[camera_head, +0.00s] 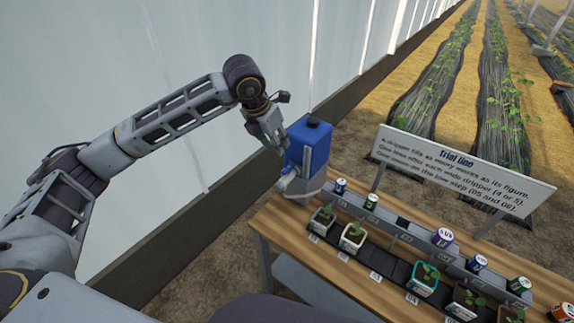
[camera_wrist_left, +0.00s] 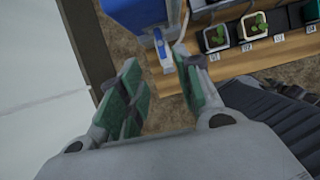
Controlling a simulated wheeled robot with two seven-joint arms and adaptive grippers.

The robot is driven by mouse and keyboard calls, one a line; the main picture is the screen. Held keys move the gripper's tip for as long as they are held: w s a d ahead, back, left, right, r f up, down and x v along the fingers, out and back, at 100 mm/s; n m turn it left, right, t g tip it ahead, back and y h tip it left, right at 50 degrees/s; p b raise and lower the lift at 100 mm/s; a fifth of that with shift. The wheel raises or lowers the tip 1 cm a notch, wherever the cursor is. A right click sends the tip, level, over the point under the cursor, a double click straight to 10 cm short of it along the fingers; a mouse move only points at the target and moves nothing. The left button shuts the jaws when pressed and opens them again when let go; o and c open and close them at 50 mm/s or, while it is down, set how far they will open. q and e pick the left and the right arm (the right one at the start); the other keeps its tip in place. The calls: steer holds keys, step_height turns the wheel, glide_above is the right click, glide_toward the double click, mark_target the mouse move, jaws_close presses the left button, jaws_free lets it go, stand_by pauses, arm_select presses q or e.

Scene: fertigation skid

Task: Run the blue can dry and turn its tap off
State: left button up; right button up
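The blue can (camera_head: 310,143) stands upright on a grey stand (camera_head: 303,190) at the left end of the wooden bench, with a dark cap on top and a pale strip down its side. A small blue and white tap (camera_head: 285,178) shows low on its left side. My left gripper (camera_head: 279,148) is beside the can's left face, above the tap, with its fingers pointing down. In the left wrist view the green-padded fingers (camera_wrist_left: 157,62) are apart with nothing between them. The can (camera_wrist_left: 135,12) shows beyond them. The tap's handle position is too small to tell. My right gripper is not in view.
The bench (camera_head: 290,230) carries a grey channel with several small labelled cans and a row of potted seedlings (camera_head: 352,236). A "Trial line" sign (camera_head: 460,170) stands behind. A pale wall (camera_head: 200,100) is behind my left arm.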

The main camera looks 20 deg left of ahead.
mark_target(288, 167)
arm_select(q)
steer(key=shift+f, duration=0.1)
steer(key=shift+p+x, duration=1.1)
steer(key=shift+x, duration=5.7)
steer(key=shift+w, duration=0.2)
steer(key=shift+c, duration=0.4)
jaws_close()
